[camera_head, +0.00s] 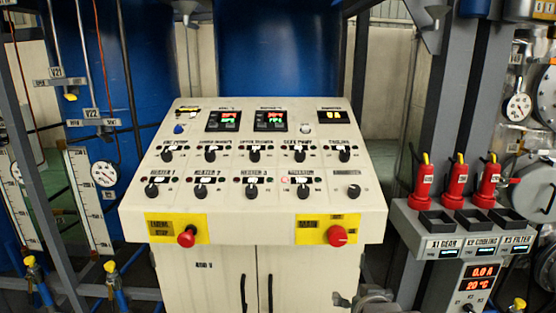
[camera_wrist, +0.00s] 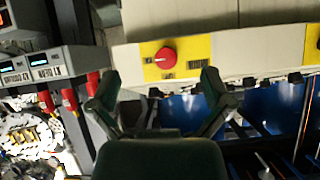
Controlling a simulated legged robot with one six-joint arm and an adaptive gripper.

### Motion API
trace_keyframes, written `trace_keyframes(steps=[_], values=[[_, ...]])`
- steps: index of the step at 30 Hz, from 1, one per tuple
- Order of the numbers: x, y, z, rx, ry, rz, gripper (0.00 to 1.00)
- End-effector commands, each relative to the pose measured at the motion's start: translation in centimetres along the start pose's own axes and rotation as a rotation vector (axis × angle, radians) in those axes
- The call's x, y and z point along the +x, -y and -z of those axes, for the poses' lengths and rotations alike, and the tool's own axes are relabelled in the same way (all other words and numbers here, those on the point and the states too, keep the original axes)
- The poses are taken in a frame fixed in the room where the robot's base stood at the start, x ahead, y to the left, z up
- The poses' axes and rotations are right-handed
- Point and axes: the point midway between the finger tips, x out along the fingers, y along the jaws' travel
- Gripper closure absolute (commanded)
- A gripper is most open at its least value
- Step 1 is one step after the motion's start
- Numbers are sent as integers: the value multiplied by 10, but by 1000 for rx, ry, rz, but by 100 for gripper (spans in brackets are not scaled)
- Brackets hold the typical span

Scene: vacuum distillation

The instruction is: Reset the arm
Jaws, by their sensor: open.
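My gripper (camera_wrist: 158,88) shows in the wrist view with its two dark fingers spread wide apart. It is open and nothing shows between the fingers. The wrist picture appears upside down, since labels in it read inverted. Beyond the fingertips is the cream control console (camera_wrist: 265,55), with a red round knob (camera_wrist: 165,58) on a yellow plate. I cannot tell the exact gap between the fingers and the console. I cannot make out my gripper in the head view.
In the head view the control console (camera_head: 225,221) stands in the middle, with a red button (camera_head: 187,236) and a red knob (camera_head: 338,236). Red handles (camera_head: 424,183) stand on a grey unit (camera_head: 415,228) at right. Gauges and pipes line the left. A blue vessel (camera_head: 275,60) stands behind.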

Motion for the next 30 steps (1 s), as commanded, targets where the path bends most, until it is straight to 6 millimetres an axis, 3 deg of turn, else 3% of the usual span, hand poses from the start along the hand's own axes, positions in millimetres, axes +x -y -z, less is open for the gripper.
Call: trace_keyframes(steps=[9,15,19,30], values=[[-86,-5,-44,-66,324,-24,0],[-130,-8,-70,-94,478,-29,0],[-140,-9,-76,-100,515,-29,0],[-140,-9,-77,-100,518,-29,0]])
